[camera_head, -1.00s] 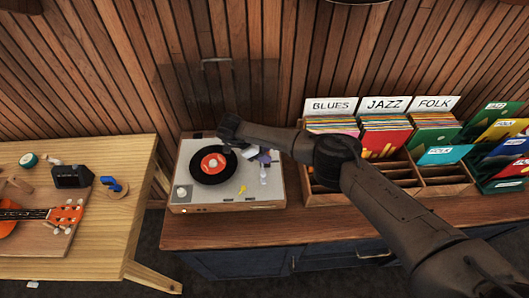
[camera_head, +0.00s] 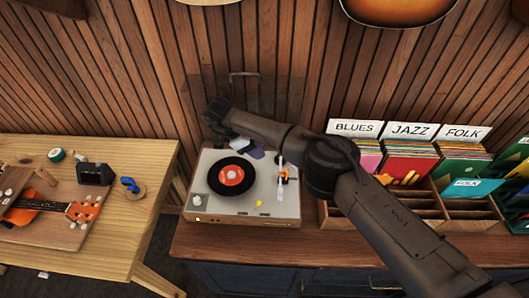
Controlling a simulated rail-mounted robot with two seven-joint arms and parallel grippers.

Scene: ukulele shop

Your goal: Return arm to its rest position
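My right arm comes in from the lower right and reaches across to the back of the record player (camera_head: 225,213). My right gripper (camera_head: 244,147) is above the player's back edge, apart from the black record with a red label (camera_head: 232,176). Its fingers are small and partly hidden, so I cannot tell whether they are open or shut. I see nothing clearly held. The player's white tonearm (camera_head: 280,180) is at the right of the record. My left gripper is not in view.
Record bins (camera_head: 440,208) with blues, jazz and folk signs stand right of the player, partly behind my arm. A wooden workbench (camera_head: 95,255) with a ukulele (camera_head: 82,211) is at left. The slatted wall (camera_head: 130,80) is close behind. Instruments hang at the top.

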